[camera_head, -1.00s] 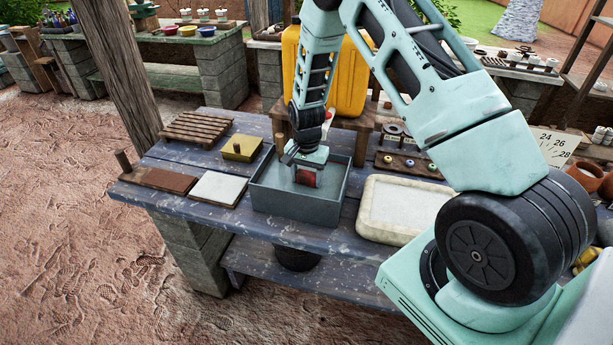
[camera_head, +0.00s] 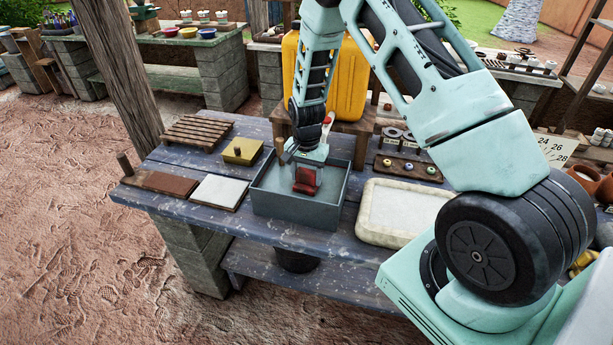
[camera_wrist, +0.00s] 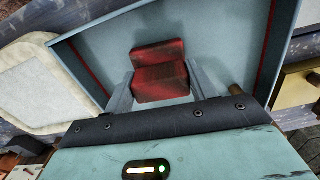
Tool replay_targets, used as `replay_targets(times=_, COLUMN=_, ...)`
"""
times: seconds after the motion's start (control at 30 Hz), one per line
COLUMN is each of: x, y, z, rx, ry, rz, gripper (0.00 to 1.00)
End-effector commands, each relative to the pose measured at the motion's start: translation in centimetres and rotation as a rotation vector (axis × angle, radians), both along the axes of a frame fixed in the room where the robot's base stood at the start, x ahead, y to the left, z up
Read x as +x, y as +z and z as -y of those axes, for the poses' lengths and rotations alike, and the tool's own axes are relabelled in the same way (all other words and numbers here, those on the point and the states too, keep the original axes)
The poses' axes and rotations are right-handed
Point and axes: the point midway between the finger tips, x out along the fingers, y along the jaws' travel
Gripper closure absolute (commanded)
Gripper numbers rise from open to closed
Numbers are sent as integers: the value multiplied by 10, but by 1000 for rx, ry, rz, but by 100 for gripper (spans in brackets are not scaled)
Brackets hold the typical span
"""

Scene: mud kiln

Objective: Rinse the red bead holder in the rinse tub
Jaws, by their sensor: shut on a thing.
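The red bead holder (camera_head: 306,180) is a small red block with dark smudges. It is inside the grey rinse tub (camera_head: 295,212), over the tub's floor. My gripper (camera_head: 308,168) reaches down into the tub and is shut on the holder. In the wrist view the red holder (camera_wrist: 159,72) sits between the two grey fingers of my gripper (camera_wrist: 155,85), and the tub's blue-grey wall (camera_wrist: 285,45) surrounds it. I cannot tell whether the holder touches the tub's floor or any water.
A cream-rimmed tray (camera_head: 375,232) stands right of the tub. A white tile (camera_head: 219,191), a brown board (camera_head: 168,181), a brass-coloured block (camera_head: 242,151) and a slatted rack (camera_head: 197,130) lie left. A yellow jerrycan (camera_head: 347,80) stands behind. Bead rack (camera_head: 408,167) is at back right.

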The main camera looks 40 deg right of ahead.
Motion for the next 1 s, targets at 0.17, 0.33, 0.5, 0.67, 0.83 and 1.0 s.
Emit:
replay_targets(times=0.17, x=0, y=20, z=0, rx=0, ry=0, rz=1, gripper=69)
replay_targets(times=0.33, x=0, y=34, z=0, rx=0, ry=-1, rz=0, gripper=69)
replay_targets(times=0.5, x=0, y=49, z=0, rx=1, ry=-1, rz=1, gripper=69)
replay_targets(times=0.67, x=1, y=63, z=0, rx=0, ry=-1, rz=1, gripper=69)
replay_targets(times=0.83, x=0, y=77, z=0, rx=-1, ry=-1, rz=1, gripper=69)
replay_targets(times=1.0, x=0, y=91, z=0, rx=0, ry=-1, rz=0, gripper=69)
